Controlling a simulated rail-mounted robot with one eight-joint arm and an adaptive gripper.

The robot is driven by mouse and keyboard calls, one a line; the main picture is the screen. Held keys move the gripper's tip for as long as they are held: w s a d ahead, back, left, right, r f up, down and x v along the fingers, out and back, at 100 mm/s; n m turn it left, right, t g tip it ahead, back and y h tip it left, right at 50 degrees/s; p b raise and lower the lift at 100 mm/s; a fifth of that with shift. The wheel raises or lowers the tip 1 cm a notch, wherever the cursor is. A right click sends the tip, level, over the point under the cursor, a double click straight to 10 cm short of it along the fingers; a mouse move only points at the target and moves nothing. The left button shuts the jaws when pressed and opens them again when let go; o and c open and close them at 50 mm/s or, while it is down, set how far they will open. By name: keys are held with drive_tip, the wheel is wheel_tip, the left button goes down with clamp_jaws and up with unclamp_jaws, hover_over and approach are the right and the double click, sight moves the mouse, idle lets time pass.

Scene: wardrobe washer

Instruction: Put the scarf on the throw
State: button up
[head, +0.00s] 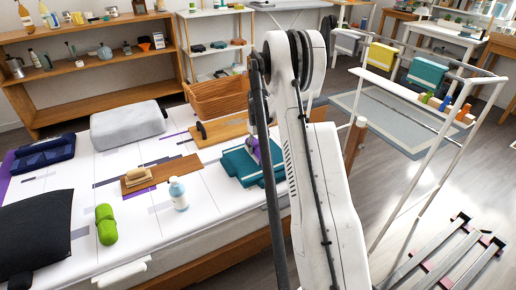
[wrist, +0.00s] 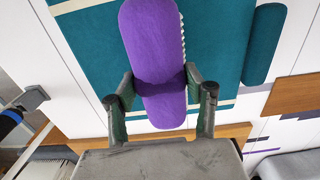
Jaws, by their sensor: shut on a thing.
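The purple rolled scarf (wrist: 152,45) is between the two fingers of my gripper (wrist: 160,98), which is shut on it. The scarf lies over the teal throw (wrist: 210,50) in the wrist view; I cannot tell whether it touches. The throw (head: 236,163) is folded and lies on the white patterned bed cover in the head view, just left of my arm. A small part of the scarf (head: 254,147) shows there above the throw.
A wooden board with a brush (head: 137,177), a pale blue bottle (head: 178,193) and a green roll (head: 106,225) are on the bed. A grey case (head: 128,125) and a wooden crate (head: 217,97) stand behind. A white rack (head: 400,92) is at the right.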

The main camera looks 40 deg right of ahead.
sight(258, 146)
drive_tip(key=shift+f, duration=0.15)
drive_tip(key=o, duration=1.4)
wheel_tip(258, 146, up, 12)
drive_tip(key=p, duration=0.3)
drive_tip(key=s+a+r+n+t+h, duration=0.15)
drive_tip(key=s+a+r, duration=0.25)
drive_tip(key=a+r, duration=0.7)
drive_tip(key=s+a+r+m+t+y, duration=0.15)
drive_tip(key=s+a+r, duration=0.25)
drive_tip(key=a+r, duration=0.7)
drive_tip(key=s+a+f+n+t, duration=0.1)
drive_tip(key=s+a+t, duration=0.3)
drive_tip(key=s+a, duration=1.5)
drive_tip(key=s+n, duration=0.1)
drive_tip(key=s, duration=0.3)
drive_tip(key=shift+f, duration=0.15)
